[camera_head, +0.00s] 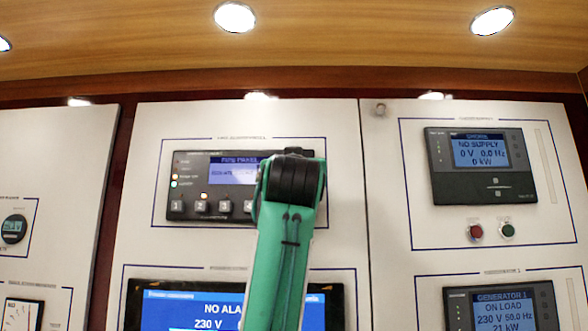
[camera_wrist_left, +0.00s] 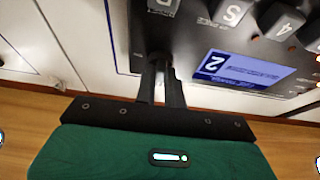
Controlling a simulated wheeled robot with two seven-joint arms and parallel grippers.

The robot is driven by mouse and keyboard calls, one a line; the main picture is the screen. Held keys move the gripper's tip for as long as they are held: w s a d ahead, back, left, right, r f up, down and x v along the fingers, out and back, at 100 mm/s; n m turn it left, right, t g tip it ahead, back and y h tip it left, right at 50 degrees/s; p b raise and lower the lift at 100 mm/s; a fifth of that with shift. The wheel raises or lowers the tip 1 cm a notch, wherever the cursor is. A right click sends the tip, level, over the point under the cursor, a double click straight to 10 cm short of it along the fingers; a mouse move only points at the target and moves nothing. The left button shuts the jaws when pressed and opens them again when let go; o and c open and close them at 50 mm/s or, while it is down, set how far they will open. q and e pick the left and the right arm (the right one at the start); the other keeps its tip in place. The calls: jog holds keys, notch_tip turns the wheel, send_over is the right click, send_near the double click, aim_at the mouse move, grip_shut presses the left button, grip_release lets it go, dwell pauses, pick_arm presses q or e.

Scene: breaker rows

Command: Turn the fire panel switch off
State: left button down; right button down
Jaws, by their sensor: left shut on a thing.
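The fire panel (camera_head: 190,187) is a dark unit with a blue screen (camera_head: 232,173) and a row of numbered buttons, on a white cabinet front. My green left arm with its black wrist covers its right part in the head view, and hides the gripper there. In the left wrist view the panel (camera_wrist_left: 205,50) shows turned around, with its blue screen and buttons. My left gripper (camera_wrist_left: 160,68) has its fingers close together against the panel's edge area, shut on a small part there, apparently the switch, which the fingers mostly hide. My right gripper is not in view.
A wide blue display (camera_head: 180,308) sits below the fire panel. To the right is a "no supply" unit (camera_head: 480,165) with a red button (camera_head: 475,232) and a green button (camera_head: 507,231), above a generator 1 unit (camera_head: 500,308). A wooden ceiling with lamps is overhead.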

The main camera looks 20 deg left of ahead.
pick_arm(q)
jog(key=shift+s+r, duration=0.1)
jog(key=c, duration=1.8)
grip_release()
jog(key=o, duration=0.3)
jog(key=b+v, duration=0.6)
jog(key=v, duration=0.7)
jog(key=shift+s+d+f+b, duration=0.1)
jog(key=shift+s+f+b, duration=0.05)
jog(key=shift+f+b, duration=0.2)
